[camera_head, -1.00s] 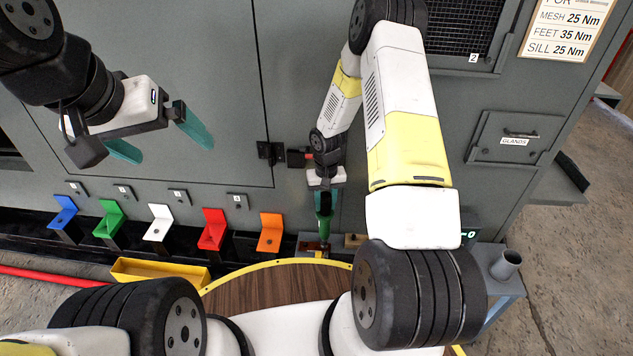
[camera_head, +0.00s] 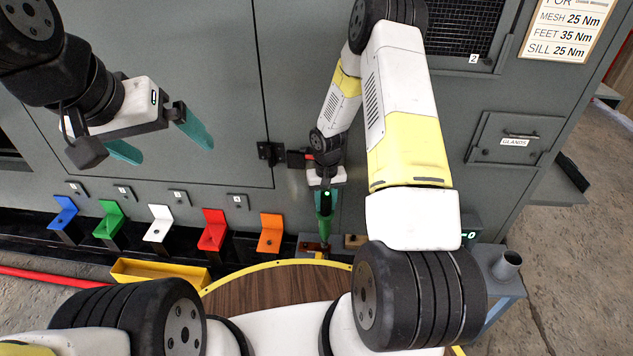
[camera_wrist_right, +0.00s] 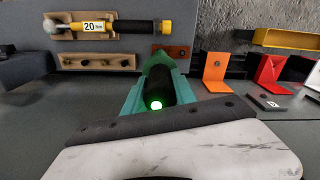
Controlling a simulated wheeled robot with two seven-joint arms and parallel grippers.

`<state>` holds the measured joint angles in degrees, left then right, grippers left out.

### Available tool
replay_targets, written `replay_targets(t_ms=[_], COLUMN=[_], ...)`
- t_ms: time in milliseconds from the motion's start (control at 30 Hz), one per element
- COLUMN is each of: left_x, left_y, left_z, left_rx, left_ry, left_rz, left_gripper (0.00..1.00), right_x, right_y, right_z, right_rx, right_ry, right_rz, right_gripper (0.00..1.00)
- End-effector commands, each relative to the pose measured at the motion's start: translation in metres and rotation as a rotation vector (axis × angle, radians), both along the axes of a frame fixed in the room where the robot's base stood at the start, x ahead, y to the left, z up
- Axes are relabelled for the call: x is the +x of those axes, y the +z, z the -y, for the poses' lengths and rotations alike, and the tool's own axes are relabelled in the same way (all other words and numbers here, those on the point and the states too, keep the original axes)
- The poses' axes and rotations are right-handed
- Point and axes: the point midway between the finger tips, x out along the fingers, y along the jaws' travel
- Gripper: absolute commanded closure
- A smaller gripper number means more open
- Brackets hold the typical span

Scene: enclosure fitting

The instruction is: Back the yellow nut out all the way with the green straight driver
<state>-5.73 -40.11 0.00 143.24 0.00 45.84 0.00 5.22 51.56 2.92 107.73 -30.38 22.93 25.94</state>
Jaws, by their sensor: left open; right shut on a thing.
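My right gripper (camera_head: 325,192) is shut on the green straight driver (camera_head: 324,220), which points down in the head view. The driver's tip is at a small brown-red block (camera_head: 308,246) low on the cabinet front; I cannot tell if they touch. In the right wrist view the green driver (camera_wrist_right: 158,78) lies between teal fingers, with a lit green light on it. The block (camera_wrist_right: 178,51) shows just past its end. The yellow nut cannot be made out clearly; the driver and gripper cover that spot. My left gripper (camera_head: 172,150) is open and empty at the upper left.
Blue, green, white, red and orange (camera_head: 270,232) brackets line the cabinet foot. A yellow tray (camera_head: 160,273) lies below them. A wood-topped round table (camera_head: 265,290) with a yellow rim is in front.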

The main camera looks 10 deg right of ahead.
Motion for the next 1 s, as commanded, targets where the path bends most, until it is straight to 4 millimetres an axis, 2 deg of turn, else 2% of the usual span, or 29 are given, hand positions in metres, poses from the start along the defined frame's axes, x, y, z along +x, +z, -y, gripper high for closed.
replay_targets(t_ms=[33, 767, 1000], left_x=[0.000, 0.000, 0.000], left_y=[0.000, 0.000, 0.000], left_z=[0.000, 0.000, 0.000], left_rx=[0.000, 0.000, 0.000], left_ry=[0.000, 0.000, 0.000], left_rz=[0.000, 0.000, 0.000], left_gripper=[0.00, 0.00, 0.00], right_x=[-0.005, 0.000, 0.000], right_y=[-0.001, 0.014, 0.026], right_z=[0.001, 0.000, 0.000], right_rx=[-0.002, -0.001, -0.001], right_ry=[-0.001, 0.001, 0.001], right_rz=[-0.012, -0.002, 0.000], right_gripper=[1.00, 1.00, 1.00])
